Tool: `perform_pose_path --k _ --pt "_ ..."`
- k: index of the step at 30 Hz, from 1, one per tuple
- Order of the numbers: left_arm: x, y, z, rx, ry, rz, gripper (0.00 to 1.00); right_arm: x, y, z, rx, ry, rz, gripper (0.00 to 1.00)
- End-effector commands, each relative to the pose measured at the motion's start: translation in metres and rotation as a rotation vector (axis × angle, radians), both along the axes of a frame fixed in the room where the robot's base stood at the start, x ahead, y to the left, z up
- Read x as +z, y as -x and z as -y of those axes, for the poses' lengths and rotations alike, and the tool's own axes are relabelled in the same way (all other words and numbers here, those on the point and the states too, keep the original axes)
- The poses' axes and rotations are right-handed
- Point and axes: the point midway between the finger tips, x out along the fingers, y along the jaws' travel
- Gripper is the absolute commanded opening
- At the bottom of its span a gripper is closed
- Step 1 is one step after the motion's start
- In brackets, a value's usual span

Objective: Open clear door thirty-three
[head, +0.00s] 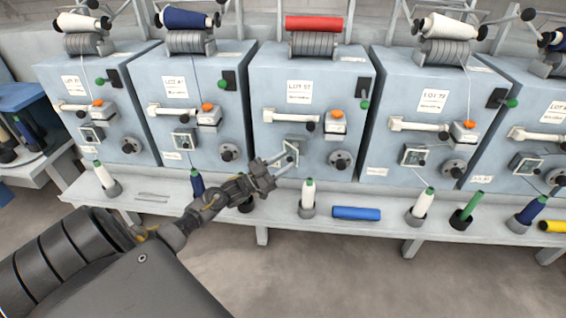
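A row of pale blue spinning frames stands in front of me, each with a small square clear door low on its face. I cannot read the number thirty-three on any of them. On the middle frame, the small clear door (291,152) looks tilted out from the face, partly hidden by my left gripper (282,164). The gripper's fingers are at or very near this door's lower left edge; contact is unclear. Whether the fingers are apart or closed is too small to tell. Clear doors on the neighbouring frames (184,141) (413,156) look flat against their faces. My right gripper is not in view.
A grey shelf (270,222) runs below the frames. It carries a white bobbin (308,195), a lying blue tube (356,213), and a dark blue bobbin (197,184) close to my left arm. A round knob (341,159) sits right of the middle door.

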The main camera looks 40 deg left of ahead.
Motion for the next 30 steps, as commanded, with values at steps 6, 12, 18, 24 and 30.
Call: perform_pose_path --k 6,12,18,24,30 --pt "0.035 0.003 0.002 -0.002 -0.002 0.003 0.4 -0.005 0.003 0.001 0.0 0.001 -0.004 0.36" --pt "0.076 0.031 0.023 -0.002 -0.001 0.004 0.4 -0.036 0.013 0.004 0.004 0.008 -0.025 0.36" --pt "0.102 0.065 0.048 -0.002 0.0 0.001 0.4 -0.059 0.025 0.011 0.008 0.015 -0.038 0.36" --pt "0.117 0.094 0.07 -0.001 0.0 0.0 0.4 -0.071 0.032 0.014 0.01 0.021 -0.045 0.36" --pt "0.126 0.109 0.081 0.0 0.0 0.001 0.4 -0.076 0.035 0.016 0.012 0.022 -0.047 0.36"
